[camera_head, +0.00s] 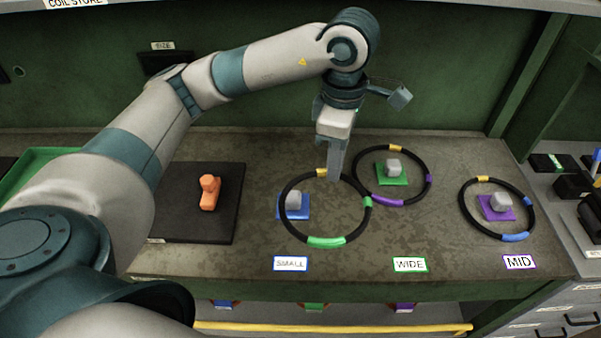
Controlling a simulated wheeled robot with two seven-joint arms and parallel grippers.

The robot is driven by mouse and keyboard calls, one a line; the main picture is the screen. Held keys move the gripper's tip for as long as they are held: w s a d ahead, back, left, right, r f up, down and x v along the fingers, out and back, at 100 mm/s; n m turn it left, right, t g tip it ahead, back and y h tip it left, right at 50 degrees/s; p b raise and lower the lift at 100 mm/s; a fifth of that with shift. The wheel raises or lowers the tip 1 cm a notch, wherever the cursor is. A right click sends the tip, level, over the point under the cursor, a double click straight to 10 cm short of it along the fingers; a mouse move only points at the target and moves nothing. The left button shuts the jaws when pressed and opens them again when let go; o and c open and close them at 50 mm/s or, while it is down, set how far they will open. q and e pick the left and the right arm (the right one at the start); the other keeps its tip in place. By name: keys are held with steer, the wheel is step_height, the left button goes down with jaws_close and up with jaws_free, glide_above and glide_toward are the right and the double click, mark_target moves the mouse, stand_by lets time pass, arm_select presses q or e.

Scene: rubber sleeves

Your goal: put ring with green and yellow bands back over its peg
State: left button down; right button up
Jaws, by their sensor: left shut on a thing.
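The black ring with green and yellow bands (326,242) shows in the head view around the grey peg (294,201) on the blue base, behind the SMALL label (290,263). The peg appears off-centre, near the ring's left side, and the ring crosses in front of the blue base (302,214). I cannot tell whether the ring rests on the bench or hangs just above it. My left gripper (333,177) points down and is shut on the ring's far side, just right of its yellow band. My right gripper is not in view.
A ring with purple and yellow bands (389,202) surrounds the green-based peg (393,168), close to the held ring. A ring with blue and yellow bands (515,237) surrounds the purple-based peg (502,201). An orange object (209,193) lies on a dark mat (180,220) at left.

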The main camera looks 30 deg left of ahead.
arm_select(q)
steer(key=w+a+f+p, duration=0.1)
steer(key=a+f, duration=0.1)
steer(key=a, duration=0.1)
steer(key=w+a+f+p, duration=0.1)
steer(key=a, duration=0.2)
steer(key=w+a+f+p, duration=0.1)
steer(key=a+f, duration=0.1)
steer(key=a, duration=0.1)
steer(key=shift+w+a+f, duration=0.15)
steer(key=shift+w+f, duration=0.05)
steer(key=shift+f, duration=0.3)
steer(key=shift+f+p, duration=0.3)
step_height(320, 180, down, 3)
steer(key=shift+r+p, duration=0.15)
steer(key=shift+p, duration=0.65)
steer(key=shift+f, duration=0.3)
steer(key=shift+f, duration=0.15)
steer(key=shift+f+b, duration=0.2)
steer(key=shift+b, duration=0.25)
